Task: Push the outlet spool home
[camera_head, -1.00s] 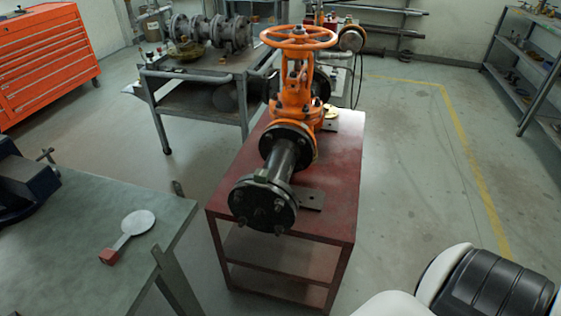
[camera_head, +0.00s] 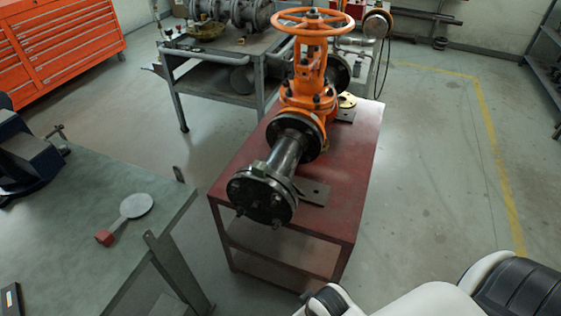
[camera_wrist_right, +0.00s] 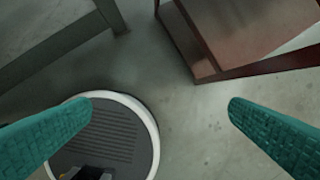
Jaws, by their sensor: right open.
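The outlet spool (camera_head: 289,153) is a dark flanged pipe at the near side of the orange gate valve (camera_head: 309,92). Its near end flange (camera_head: 262,195) faces me, with bolts in it. Its far end meets the valve's black flange (camera_head: 297,133); I cannot tell whether a gap is left there. Both rest on the red stand (camera_head: 345,185). My right gripper (camera_wrist_right: 160,105) is open and empty in the right wrist view, its teal fingers wide apart above the floor. In the head view only white and black parts of my right arm show at the lower right. My left gripper is not in view.
A green workbench (camera_head: 75,240) with a vise (camera_head: 20,155) and a round paddle plate (camera_head: 136,206) stands at left. A grey cart (camera_head: 225,85) stands behind. The floor right of the red stand (camera_wrist_right: 235,60) is clear.

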